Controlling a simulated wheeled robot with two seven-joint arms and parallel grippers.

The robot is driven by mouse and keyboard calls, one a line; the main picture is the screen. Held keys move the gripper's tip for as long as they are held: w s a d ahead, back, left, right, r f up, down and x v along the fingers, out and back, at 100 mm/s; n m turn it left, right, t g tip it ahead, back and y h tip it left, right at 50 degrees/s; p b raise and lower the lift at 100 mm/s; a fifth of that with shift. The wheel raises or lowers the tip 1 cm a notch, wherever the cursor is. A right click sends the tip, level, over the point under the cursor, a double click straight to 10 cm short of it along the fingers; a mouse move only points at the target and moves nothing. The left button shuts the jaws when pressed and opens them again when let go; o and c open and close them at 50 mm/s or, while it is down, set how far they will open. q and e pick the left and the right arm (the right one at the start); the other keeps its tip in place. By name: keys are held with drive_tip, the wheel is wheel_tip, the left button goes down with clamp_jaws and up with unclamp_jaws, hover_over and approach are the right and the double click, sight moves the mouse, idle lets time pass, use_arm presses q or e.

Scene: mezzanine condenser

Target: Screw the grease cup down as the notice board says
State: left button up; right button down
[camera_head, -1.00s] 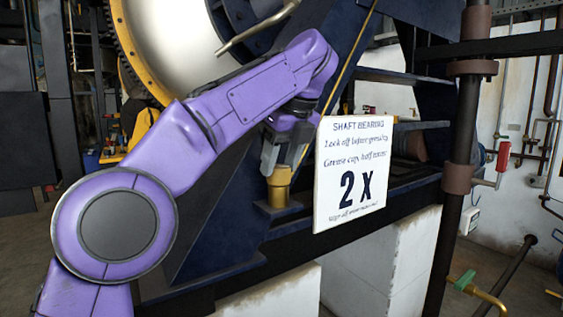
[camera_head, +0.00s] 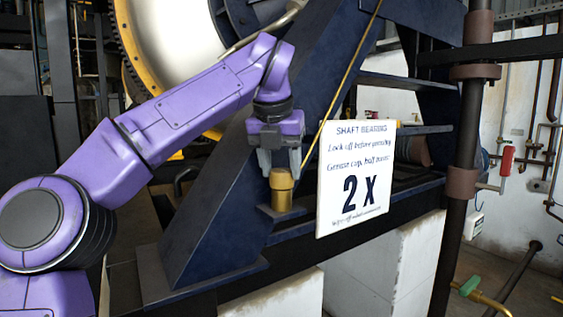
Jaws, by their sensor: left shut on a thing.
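The brass grease cup (camera_head: 281,192) stands upright on a small ledge of the dark blue frame, left of the notice board. My left gripper (camera_head: 280,168) points down over it from above, shut on its upper part. The fingers partly hide the cup's top. The white notice board (camera_head: 353,178) reads "SHAFT BEARING", "Lock off before greasing" and "Grease cup, half turns:" with a large "2 X". A smaller line at its bottom is hard to read. My right gripper is not in view.
The dark blue frame (camera_head: 215,205) slopes up behind the cup. A large pale drum with a yellow rim (camera_head: 185,50) is behind my arm. A dark upright pipe (camera_head: 464,140) and a red-handled lever (camera_head: 507,161) are to the right. White blocks (camera_head: 385,262) stand below.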

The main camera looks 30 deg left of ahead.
use_arm(q)
drive_tip(key=shift+a+f+m+h+p, duration=0.1)
drive_tip(key=shift+m+h+p, duration=0.65)
drive_tip(key=shift+m, duration=1.15)
drive_tip(key=o, duration=1)
drive_tip(key=shift+o, duration=0.2)
drive_tip(key=shift+d, duration=0.25)
drive_tip(key=shift+a, duration=0.1)
drive_tip(key=shift+a, duration=0.1)
drive_tip(key=shift+w+r, duration=0.1)
drive_tip(key=shift+r, duration=0.1)
